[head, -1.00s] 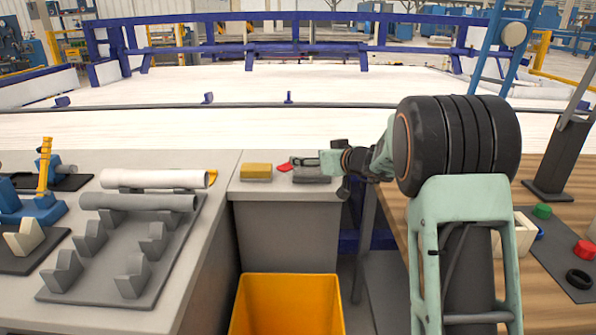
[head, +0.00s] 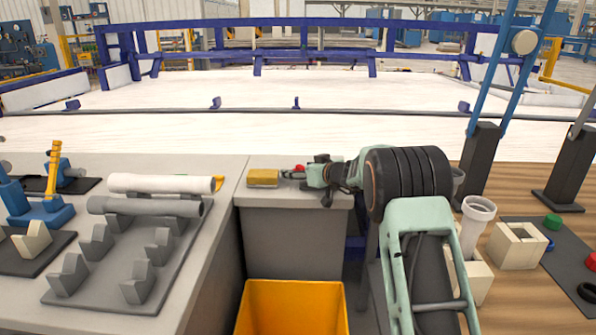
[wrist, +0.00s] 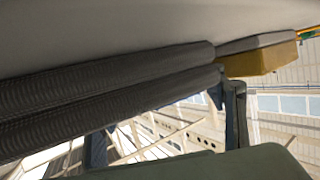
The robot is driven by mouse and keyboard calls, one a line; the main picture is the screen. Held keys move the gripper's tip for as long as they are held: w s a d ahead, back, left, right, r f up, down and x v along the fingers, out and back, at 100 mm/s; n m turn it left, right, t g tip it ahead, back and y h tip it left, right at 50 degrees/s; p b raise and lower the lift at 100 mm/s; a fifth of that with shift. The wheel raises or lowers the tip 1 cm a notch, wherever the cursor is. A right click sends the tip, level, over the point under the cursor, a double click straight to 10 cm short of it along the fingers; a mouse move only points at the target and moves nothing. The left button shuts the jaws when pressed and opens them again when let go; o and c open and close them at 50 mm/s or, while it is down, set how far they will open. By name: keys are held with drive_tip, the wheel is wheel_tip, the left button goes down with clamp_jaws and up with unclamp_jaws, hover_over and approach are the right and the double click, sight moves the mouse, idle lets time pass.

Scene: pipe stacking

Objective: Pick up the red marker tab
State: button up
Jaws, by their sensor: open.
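The red marker tab (head: 299,168) lies on the small grey stand's top. Only a small red part of it shows in the head view, just behind my gripper (head: 290,174). My gripper reaches in from the right, low over the stand top, with its fingertips close to the right end of a yellow block. My gripper is open; I cannot tell whether its fingers touch the tab. In the wrist view the dark ribbed fingers (wrist: 110,95) lie along the pale surface, and the tab does not show.
The yellow block (head: 263,179) sits left of my fingertips; its grey-and-yellow side shows in the wrist view (wrist: 262,57). A yellow bin (head: 292,310) stands below the stand. Pipes on a grey rack (head: 125,270) lie left; a white pipe fitting (head: 477,215) stands right.

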drive_tip(key=shift+w+a+f, duration=0.25)
drive_tip(key=shift+w+a, duration=0.1)
drive_tip(key=shift+w, duration=0.2)
drive_tip(key=c, duration=0.7)
drive_tip(key=shift+r, duration=0.15)
